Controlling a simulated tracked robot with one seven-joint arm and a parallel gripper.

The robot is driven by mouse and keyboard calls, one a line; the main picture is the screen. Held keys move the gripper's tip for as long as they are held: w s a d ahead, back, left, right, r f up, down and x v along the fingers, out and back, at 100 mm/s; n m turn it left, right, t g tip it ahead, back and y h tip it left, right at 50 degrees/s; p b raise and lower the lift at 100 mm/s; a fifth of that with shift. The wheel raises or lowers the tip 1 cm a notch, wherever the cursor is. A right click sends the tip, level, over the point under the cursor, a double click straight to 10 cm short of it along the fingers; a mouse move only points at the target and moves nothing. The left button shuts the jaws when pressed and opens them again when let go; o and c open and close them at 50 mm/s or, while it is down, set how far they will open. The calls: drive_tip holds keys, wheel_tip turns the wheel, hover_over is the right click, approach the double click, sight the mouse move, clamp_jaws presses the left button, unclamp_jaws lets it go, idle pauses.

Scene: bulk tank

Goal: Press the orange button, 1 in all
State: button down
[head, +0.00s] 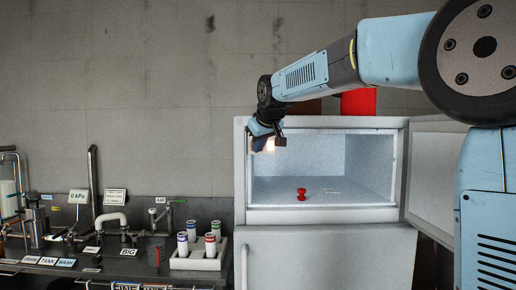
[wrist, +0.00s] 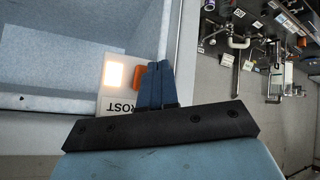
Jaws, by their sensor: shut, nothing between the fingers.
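The orange button (wrist: 139,78) sits on a white panel (wrist: 112,94) in the wrist view, beside a bright lit square (wrist: 115,73). The panel has black lettering, of which "ROST" shows. My gripper (wrist: 158,68) has its blue fingers shut together and empty, just right of the button in the picture. A finger overlaps the button's right edge. I cannot tell whether they touch. In the head view my gripper (head: 262,129) is at the upper left front corner of the white cabinet (head: 240,190). The button cannot be made out there; a bright glow (head: 269,145) shows beside my gripper.
The cabinet's upper compartment is open, its door (head: 436,180) swung right. A red knobbed object (head: 301,194) stands inside. A red block (head: 358,102) is on top. Left is a bench with pipes, small signs and a white rack (head: 199,262) of several capped tubes.

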drive_tip(key=s, duration=0.5)
drive_tip(key=shift+a, duration=0.1)
idle(0.4)
idle(0.5)
drive_tip(key=s+d+f+m+g+h, duration=0.1)
drive_tip(key=s+d+f+m, duration=0.1)
drive_tip(key=s+d+f, duration=0.5)
drive_tip(key=s+d+f+m+g, duration=0.1)
drive_tip(key=s+d+f, duration=0.6)
drive_tip(key=s, duration=0.7)
drive_tip(key=s+d+f+m+g+h, duration=0.1)
drive_tip(key=s+d+f+m, duration=0.3)
drive_tip(key=s+d+f, duration=0.3)
drive_tip(key=s, duration=0.4)
drive_tip(key=shift+f+h, duration=0.2)
drive_tip(key=shift+h, duration=0.1)
